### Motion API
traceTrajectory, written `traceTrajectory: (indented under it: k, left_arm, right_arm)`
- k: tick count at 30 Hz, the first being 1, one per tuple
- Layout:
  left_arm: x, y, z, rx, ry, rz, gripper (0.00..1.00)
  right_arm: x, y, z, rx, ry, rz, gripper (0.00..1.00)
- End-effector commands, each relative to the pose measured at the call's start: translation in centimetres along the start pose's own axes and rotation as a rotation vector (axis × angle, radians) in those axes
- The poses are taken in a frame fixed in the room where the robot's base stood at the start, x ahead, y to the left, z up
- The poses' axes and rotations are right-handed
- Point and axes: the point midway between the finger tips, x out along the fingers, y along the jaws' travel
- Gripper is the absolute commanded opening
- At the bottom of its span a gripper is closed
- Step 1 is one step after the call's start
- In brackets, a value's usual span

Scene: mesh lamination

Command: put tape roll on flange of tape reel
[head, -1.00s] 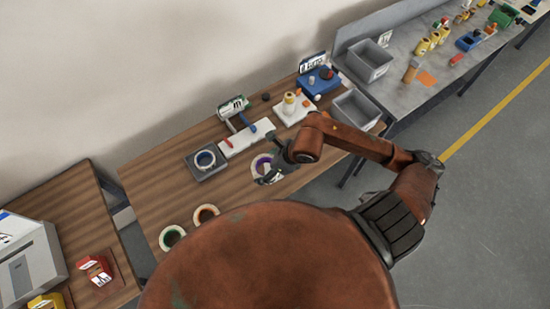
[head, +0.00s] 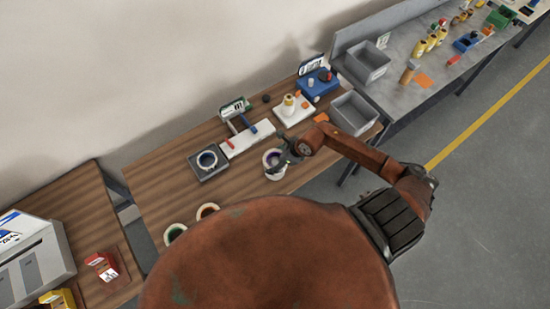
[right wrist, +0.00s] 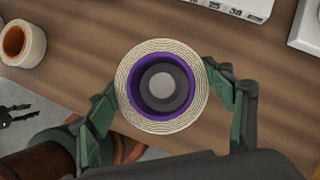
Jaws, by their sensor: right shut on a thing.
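The tape roll with a purple core (head: 272,160) is at my right gripper (head: 283,158) over the front of the wooden table. In the right wrist view the roll (right wrist: 162,86) sits between the two fingers of my right gripper (right wrist: 172,100), which is shut on its outer rim. A dark ring and a grey disc show inside the purple core. The likely tape reel, a dark square base with a round ring (head: 207,160), is on the table to the left. A small dark pronged shape (right wrist: 17,115), perhaps my left gripper, shows at the left edge; its state is unclear.
An orange-cored roll (head: 207,210) and a green-cored roll (head: 174,233) lie at the table's front left. A white board (head: 246,139) with red and blue handles lies behind the held roll. A grey bin (head: 355,112) stands at the right. Bare wood lies between roll and base.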

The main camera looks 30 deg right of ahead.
Motion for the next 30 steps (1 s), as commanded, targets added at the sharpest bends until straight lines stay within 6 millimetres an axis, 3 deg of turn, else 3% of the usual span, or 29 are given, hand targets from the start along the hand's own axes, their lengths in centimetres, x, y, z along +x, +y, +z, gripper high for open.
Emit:
traceTrajectory:
  k: [4, 5, 12, 23, 30]
  left_arm:
    - [0.1, 0.0, 0.1, 0.000, -0.001, 0.000, 0.39]
    - [0.1, 0.0, 0.1, 0.000, -0.001, 0.000, 0.39]
    - [0.1, 0.0, 0.1, -0.001, -0.001, 0.000, 0.39]
    - [0.2, -0.1, 0.1, -0.001, -0.001, -0.001, 0.39]
    - [1.4, -0.1, 0.3, 0.000, -0.002, -0.001, 0.39]
  right_arm:
    - [0.0, 0.0, 0.1, -0.001, -0.002, -0.001, 0.43]
    - [0.0, 0.0, 0.0, 0.000, 0.000, 0.000, 0.76]
    - [0.0, 0.0, 0.0, 0.000, -0.001, 0.000, 0.92]
    - [-0.4, -0.1, 0.0, 0.001, -0.001, -0.001, 0.92]
    - [-4.2, -0.1, -0.2, -0.005, 0.001, -0.004, 0.92]
